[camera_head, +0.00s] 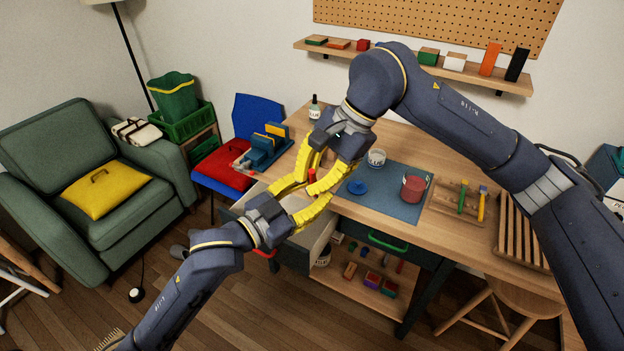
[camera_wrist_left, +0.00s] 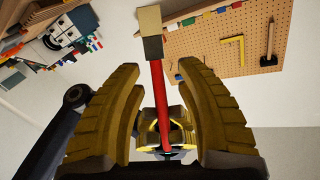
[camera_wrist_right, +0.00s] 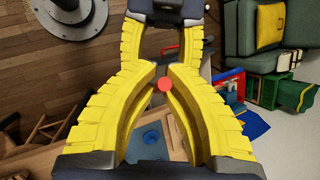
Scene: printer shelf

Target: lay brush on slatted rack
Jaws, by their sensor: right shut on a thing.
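The brush has a red handle (camera_wrist_left: 159,95), a dark ferrule and a pale beige head. In the left wrist view it points up between the fingers of my left gripper (camera_wrist_left: 157,68), which stand apart on both sides of it. My right gripper (camera_head: 311,172) is shut on the brush; its yellow fingers show behind the handle in the left wrist view. In the head view only a bit of red brush (camera_head: 311,175) shows between the two grippers, which face each other. The right wrist view shows the round red handle end (camera_wrist_right: 165,85). The slatted rack (camera_head: 512,232) lies at the table's right, empty.
A wooden holder (camera_head: 446,192) with green and yellow tools stands between mat and rack. An open drawer (camera_head: 306,245) lies below the grippers.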

